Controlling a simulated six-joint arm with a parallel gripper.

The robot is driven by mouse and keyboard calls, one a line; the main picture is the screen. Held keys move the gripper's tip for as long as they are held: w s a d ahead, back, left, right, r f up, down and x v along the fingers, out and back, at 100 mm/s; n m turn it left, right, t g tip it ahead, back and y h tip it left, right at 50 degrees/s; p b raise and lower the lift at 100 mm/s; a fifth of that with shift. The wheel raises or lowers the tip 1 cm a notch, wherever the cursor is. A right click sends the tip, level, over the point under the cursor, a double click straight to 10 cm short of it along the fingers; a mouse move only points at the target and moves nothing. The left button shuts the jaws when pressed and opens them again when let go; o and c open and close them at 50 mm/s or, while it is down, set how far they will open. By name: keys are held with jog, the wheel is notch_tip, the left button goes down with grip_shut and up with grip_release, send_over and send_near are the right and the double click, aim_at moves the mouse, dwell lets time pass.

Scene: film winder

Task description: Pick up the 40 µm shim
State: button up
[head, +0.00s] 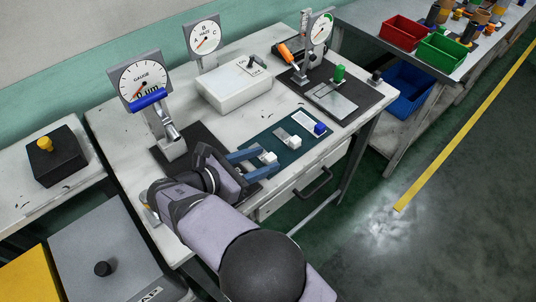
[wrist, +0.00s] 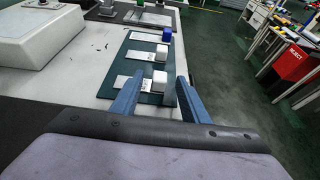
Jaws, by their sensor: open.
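Several flat shims with block handles lie in a row on a dark teal mat (head: 262,143). The far shim has a blue block (head: 319,129). The labels are too small to read, so I cannot tell which is 40 µm. My gripper (head: 268,157) is open, its blue fingers on either side of the nearest white block. I cannot tell whether they touch it.
A dial gauge with a blue bar (head: 148,100) stands left of the mat. A black plate with a green knob (head: 339,74) is farther right. The table's front edge and a drawer handle (head: 315,182) run close to the mat.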

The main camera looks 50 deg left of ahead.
jog(key=shift+x, duration=0.85)
grip_shut()
notch_tip(320, 180, up, 10)
jog(key=b, duration=0.1)
